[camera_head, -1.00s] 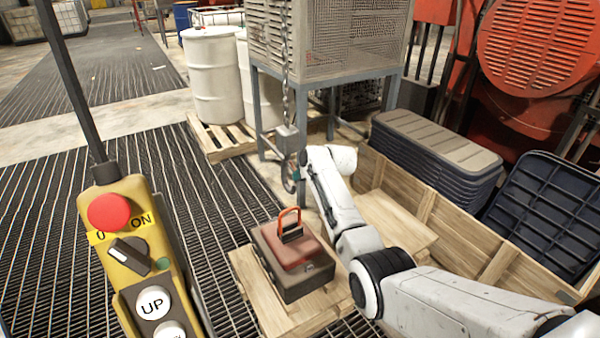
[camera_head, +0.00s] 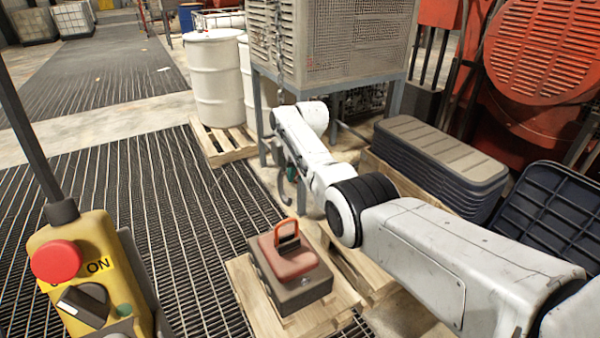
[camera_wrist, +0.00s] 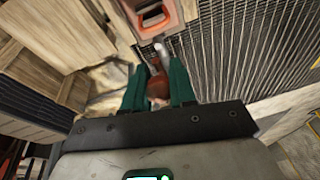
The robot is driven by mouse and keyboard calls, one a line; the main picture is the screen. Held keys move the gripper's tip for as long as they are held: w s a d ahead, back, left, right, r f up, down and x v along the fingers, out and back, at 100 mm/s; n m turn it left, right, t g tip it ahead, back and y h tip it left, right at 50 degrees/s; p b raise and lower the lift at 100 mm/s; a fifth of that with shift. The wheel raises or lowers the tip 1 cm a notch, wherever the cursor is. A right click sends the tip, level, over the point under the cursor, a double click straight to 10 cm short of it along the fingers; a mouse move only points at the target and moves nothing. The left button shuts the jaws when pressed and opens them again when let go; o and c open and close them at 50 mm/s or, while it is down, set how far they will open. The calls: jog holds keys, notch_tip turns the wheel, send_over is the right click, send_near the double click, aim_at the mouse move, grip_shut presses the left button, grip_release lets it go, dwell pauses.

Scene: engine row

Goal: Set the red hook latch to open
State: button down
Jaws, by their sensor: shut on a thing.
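A grey crane hook (camera_head: 284,188) hangs below the mesh cage, partly behind my arm in the head view. In the wrist view its grey metal (camera_wrist: 160,50) shows just beyond my fingertips. The red latch (camera_wrist: 158,88) lies between the green fingers of my gripper (camera_wrist: 158,80). My gripper is shut on it. In the head view, only a bit of green finger shows beside the hook, and the latch is hidden. Whether the latch stands open or closed cannot be told.
A red-topped case with an orange handle (camera_head: 290,265) sits on a pallet (camera_head: 335,308) below the hook. A yellow control pendant (camera_head: 95,235) hangs at the left. White drums (camera_head: 215,85), the cage (camera_head: 335,45) and stacked dark lids (camera_head: 440,150) stand behind.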

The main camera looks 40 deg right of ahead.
jog(key=shift+w+r, duration=0.2)
jog(key=c, duration=1.4)
grip_release()
jog(key=o, duration=0.4)
jog(key=shift+f, duration=0.15)
jog(key=v, duration=1)
jog(key=shift+s+r, duration=0.1)
jog(key=shift+r, duration=0.25)
